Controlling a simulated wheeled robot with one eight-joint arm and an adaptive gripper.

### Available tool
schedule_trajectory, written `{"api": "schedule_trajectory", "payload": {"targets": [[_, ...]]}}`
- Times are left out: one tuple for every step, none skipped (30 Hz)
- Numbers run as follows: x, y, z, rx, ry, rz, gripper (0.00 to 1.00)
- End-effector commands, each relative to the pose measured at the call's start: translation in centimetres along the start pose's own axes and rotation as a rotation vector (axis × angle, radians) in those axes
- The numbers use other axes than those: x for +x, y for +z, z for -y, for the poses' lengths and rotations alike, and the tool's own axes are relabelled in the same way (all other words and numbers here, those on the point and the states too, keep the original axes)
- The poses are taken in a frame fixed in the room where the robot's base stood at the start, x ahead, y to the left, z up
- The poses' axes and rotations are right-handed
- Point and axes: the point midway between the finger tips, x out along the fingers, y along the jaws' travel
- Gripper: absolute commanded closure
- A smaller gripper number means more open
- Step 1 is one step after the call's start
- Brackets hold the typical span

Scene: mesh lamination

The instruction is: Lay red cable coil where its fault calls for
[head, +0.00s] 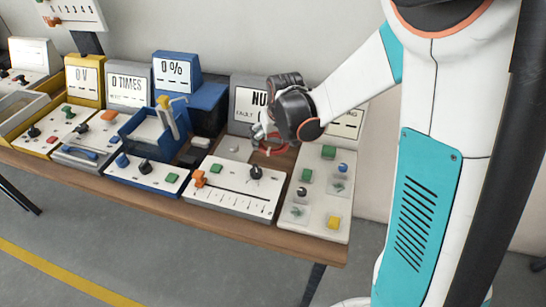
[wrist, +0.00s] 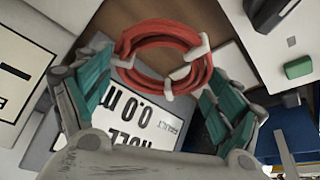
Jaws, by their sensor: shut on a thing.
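The red cable coil (head: 274,150) is in my gripper (head: 266,138), just above the back of the table in the head view. In the wrist view the red coil (wrist: 155,32) is a bundled ring with pale bands around it.
A white slider panel (head: 235,190) lies in front of the gripper. A pale panel (head: 325,200) with green and yellow blocks lies to the right. A blue tray (head: 150,140) and further displays stand to the left. A bare wooden strip shows beneath the coil.

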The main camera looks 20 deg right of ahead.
Motion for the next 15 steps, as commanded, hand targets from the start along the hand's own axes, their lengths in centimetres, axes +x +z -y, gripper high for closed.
{"api": "schedule_trajectory", "payload": {"targets": [[1.0,0.4,0.0,0.0,0.0,0.0,0.45],[1.3,0.5,0.0,0.0,0.0,0.0,0.45],[1.6,0.7,0.0,0.0,0.0,0.0,0.45],[1.8,0.7,0.0,0.0,0.0,0.0,0.45],[1.9,0.8,0.0,0.0,0.0,0.0,0.45],[2.0,0.8,0.0,0.0,0.0,0.0,0.45],[2.1,0.9,0.0,0.0,0.0,0.0,0.45],[2.3,0.9,0.0,0.0,0.0,0.0,0.45],[2.6,1.1,0.0,0.0,0.0,0.0,0.45],[2.8,1.2,0.0,0.0,0.0,0.0,0.45],[3.2,1.3,0.0,0.0,0.0,0.0,0.45],[3.7,1.6,0.0,0.0,0.0,0.0,0.45],[4.2,1.7,0.0,0.0,0.0,0.0,0.45],[4.7,1.9,0.0,0.0,0.0,0.0,0.45],[5.2,2.1,0.0,0.0,0.0,0.0,0.45]]}}
